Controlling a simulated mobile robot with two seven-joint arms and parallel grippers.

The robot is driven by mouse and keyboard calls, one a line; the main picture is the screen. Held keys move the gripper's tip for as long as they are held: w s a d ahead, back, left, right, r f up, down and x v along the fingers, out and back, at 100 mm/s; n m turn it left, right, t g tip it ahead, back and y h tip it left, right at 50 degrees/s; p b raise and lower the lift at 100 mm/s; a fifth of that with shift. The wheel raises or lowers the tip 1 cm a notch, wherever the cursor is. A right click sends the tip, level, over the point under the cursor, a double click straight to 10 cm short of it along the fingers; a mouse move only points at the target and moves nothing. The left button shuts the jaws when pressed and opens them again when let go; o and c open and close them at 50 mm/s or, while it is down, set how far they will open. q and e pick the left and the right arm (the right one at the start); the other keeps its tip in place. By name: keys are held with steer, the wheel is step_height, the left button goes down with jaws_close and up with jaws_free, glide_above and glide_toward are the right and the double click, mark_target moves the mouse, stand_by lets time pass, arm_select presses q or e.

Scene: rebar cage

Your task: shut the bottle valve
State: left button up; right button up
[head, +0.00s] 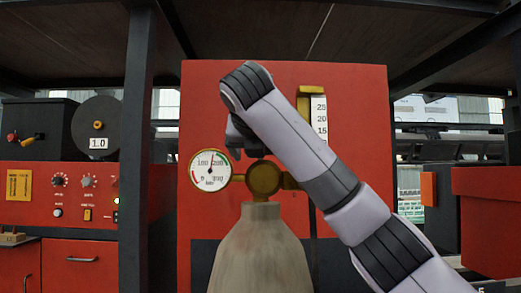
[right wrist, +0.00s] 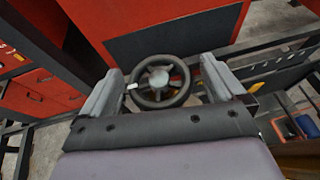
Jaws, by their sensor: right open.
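The bottle (head: 262,252) stands upright, grey-beige, in the middle of the head view. Its brass valve body (head: 264,178) sits on top, with a round dial gauge (head: 210,170) at its left. The valve's dark handwheel (right wrist: 160,82), with spokes and a grey hub, shows in the right wrist view. My right gripper (right wrist: 161,68) is open, with one finger on either side of the wheel; I cannot tell whether they touch it. In the head view my right arm hides most of the wheel and the gripper. My left gripper is out of view.
A red panel (head: 350,85) stands behind the bottle, with a brass-topped scale (head: 318,120) on it. A dark post (head: 136,150) is at the left, before a red control cabinet (head: 70,190). A red box (head: 488,220) is at the right.

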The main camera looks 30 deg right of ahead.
steer(key=c, duration=1)
steer(key=shift+c, duration=0.2)
steer(key=shift+m+h, duration=0.3)
steer(key=shift+a+m+g+h, duration=0.15)
steer(key=shift+m+g+h, duration=0.85)
steer(key=shift+m+g, duration=0.45)
steer(key=shift+r+m+g+h, duration=0.15)
steer(key=shift+m+g+h, duration=0.55)
steer(key=shift+m+g, duration=0.25)
steer(key=shift+w+m+g, duration=0.1)
steer(key=shift+m+g, duration=0.4)
steer(key=shift+g, duration=0.1)
steer(key=o, duration=1)
steer(key=shift+o, duration=0.2)
